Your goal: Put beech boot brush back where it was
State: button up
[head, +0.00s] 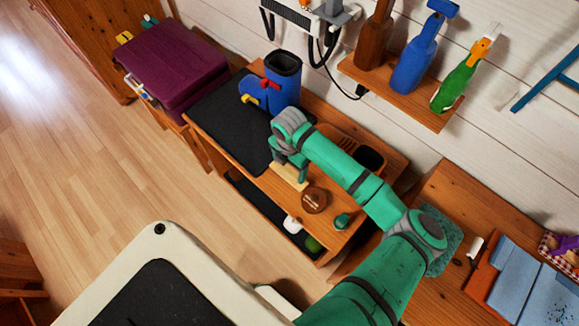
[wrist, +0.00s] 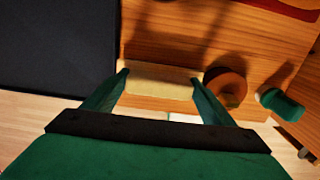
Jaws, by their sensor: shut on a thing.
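The beech boot brush is a pale wooden block (head: 289,177) over the front part of the wooden bench (head: 268,186). In the wrist view the brush (wrist: 158,88) spans the space between the two green fingers. My gripper (head: 290,160) points down from above and is shut on the brush; it also shows in the wrist view (wrist: 160,78). The brush is at the bench's front edge, right of the dark mat (head: 226,122). I cannot tell whether its underside touches the wood.
A round brown object (head: 314,200) and a small green object (head: 342,221) stand right of the brush. A blue boot (head: 283,80) stands at the back of the bench. A purple case (head: 175,62) is at left. A wall shelf (head: 400,92) holds several bottle-like objects.

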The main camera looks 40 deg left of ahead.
aim_at(289, 167)
jog(key=o, duration=1.1)
jog(key=shift+f, duration=0.1)
notch_tip(289, 167, up, 12)
